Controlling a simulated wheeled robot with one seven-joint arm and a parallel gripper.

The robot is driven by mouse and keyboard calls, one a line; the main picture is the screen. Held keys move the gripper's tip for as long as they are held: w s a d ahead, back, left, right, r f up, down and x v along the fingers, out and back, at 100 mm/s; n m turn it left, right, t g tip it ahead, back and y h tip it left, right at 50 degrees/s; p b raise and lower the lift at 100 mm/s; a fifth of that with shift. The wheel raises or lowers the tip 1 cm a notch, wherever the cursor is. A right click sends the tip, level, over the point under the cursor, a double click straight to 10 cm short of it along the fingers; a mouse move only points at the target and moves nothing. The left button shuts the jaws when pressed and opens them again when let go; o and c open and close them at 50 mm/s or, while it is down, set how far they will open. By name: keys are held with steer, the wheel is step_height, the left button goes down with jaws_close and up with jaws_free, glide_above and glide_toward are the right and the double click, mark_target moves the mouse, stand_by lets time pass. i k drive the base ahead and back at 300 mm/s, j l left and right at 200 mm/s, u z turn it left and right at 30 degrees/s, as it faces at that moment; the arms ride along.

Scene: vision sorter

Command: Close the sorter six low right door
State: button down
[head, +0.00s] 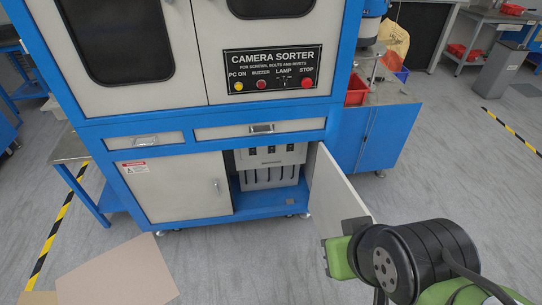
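The camera sorter (155,122) is a blue and white cabinet filling the left and middle of the head view. Its low right door (338,188) is a white panel standing open, swung out toward me from its right-hand hinge side. The open compartment (262,202) shows a grey unit with dark fittings inside. The low left door (180,187) is shut. My gripper (338,245) is at the lower right, by the near edge of the open door. Its fingers are mostly hidden, so I cannot tell whether they are open or touching the door.
Two shallow drawers sit above the low doors, both shut. A blue side bench (388,125) with a red bin (356,88) stands right of the sorter. A tan flat panel (115,275) lies at the lower left. Grey floor (445,165) is clear on the right.

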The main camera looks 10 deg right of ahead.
mark_target(333, 199)
steer(key=i+l+u, duration=0.1)
steer(key=l+u, duration=0.4)
steer(key=l, duration=0.6)
steer(key=k+l+u, duration=0.15)
steer(key=l+u, duration=0.3)
steer(key=l, duration=0.65)
steer(key=l+u, duration=0.3)
steer(key=l, duration=0.35)
steer(key=l+u, duration=0.25)
steer(key=l, duration=0.4)
steer(key=i+j+u, duration=0.1)
steer(key=j+u, duration=0.15)
steer(key=j, duration=1.1)
